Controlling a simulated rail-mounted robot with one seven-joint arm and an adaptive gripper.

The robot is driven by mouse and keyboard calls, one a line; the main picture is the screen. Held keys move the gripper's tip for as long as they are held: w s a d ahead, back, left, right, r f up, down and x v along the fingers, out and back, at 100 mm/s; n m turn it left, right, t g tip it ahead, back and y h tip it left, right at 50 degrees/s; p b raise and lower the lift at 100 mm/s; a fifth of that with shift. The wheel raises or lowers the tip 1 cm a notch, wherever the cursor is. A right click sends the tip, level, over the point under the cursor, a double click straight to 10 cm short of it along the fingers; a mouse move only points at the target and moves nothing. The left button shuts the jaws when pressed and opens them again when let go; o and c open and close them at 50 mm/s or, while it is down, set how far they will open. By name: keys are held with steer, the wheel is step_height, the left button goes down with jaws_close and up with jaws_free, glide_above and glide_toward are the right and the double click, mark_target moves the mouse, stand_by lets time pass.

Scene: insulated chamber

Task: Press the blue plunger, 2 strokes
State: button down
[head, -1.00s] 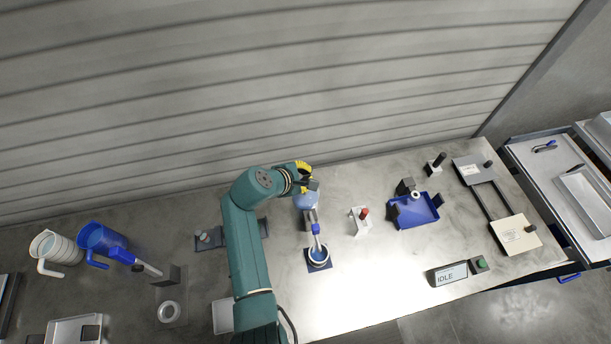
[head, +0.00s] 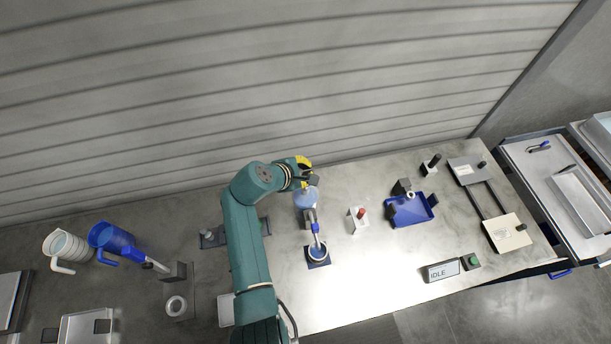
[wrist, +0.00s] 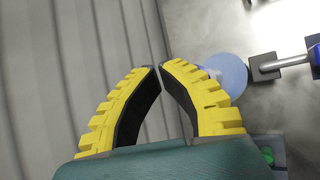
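A dispenser stands on the bench near the middle of the head view. It has a rounded light-blue body (head: 306,198) and a metal tube with a blue part (head: 315,228). A round cup (head: 317,252) sits on a dark blue base below the tube. My gripper (head: 305,163), with yellow fingers, is beside the light-blue body at its far end, partly hidden by my wrist. In the wrist view my gripper (wrist: 159,66) has its fingertips together with nothing between them. The light-blue body (wrist: 230,72) shows right of the fingertips. I cannot tell whether they touch it, nor make out a separate plunger.
A white block with a red knob (head: 358,219) and a blue tray (head: 412,213) stand to the right. A display box (head: 441,272) reads IDLE. A blue jug (head: 112,240) and a white jug (head: 66,247) stand left. A ribbed wall (head: 300,80) rises behind the bench.

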step_height(320, 180, up, 5)
steer(key=p, duration=0.5)
steer(key=shift+r, duration=0.1)
stand_by(1.8)
